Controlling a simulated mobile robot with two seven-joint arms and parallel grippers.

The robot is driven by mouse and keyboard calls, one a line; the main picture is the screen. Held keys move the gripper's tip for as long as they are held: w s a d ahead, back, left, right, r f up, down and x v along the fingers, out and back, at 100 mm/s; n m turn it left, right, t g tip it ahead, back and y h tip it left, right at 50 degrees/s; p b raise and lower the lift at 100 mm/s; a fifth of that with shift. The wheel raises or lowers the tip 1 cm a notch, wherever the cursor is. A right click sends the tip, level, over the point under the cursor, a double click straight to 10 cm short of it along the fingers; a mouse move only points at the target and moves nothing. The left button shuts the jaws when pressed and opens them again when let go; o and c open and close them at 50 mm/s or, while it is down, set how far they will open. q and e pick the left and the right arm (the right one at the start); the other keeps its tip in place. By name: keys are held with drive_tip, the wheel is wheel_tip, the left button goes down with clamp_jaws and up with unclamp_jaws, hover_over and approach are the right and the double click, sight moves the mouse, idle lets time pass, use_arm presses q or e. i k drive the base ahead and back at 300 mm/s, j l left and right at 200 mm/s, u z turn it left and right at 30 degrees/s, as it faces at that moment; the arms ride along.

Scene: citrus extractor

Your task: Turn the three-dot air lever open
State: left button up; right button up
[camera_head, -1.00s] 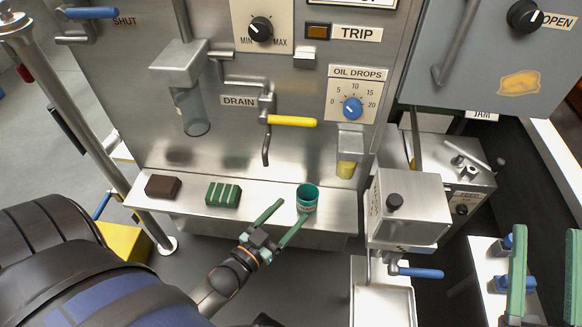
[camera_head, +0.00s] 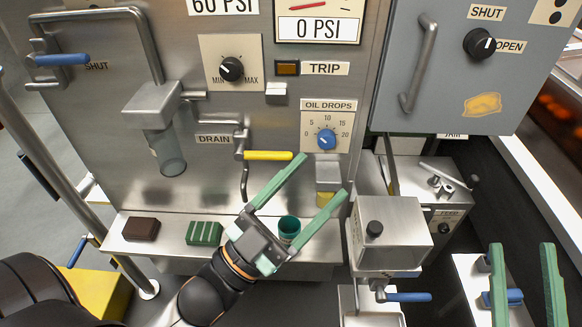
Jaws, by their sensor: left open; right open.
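A blue-handled lever (camera_head: 62,60) is on a pipe at the upper left of the panel, beside a SHUT label (camera_head: 96,66); no dots show beside it. A dotted card (camera_head: 552,11) on the grey cabinet is cut off by the top edge, so its full dot count is hidden. I cannot tell which lever is the three-dot one. My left gripper (camera_head: 322,176) is open and empty, in front of the panel near the oil-drops dial (camera_head: 326,139), with the green cup (camera_head: 289,228) behind its fingers. My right gripper (camera_head: 521,247) is open at the lower right.
A yellow drain lever (camera_head: 268,155) is left of my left fingertips. A brown block (camera_head: 141,229) and a green striped block (camera_head: 204,233) lie on the steel shelf (camera_head: 172,251). A metal box (camera_head: 391,232) with a blue handle (camera_head: 408,297) stands right of my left gripper.

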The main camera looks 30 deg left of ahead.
sight(35, 61)
drive_tip(key=j+u, duration=0.1)
drive_tip(key=u, duration=1.75)
drive_tip(key=k+j, duration=0.05)
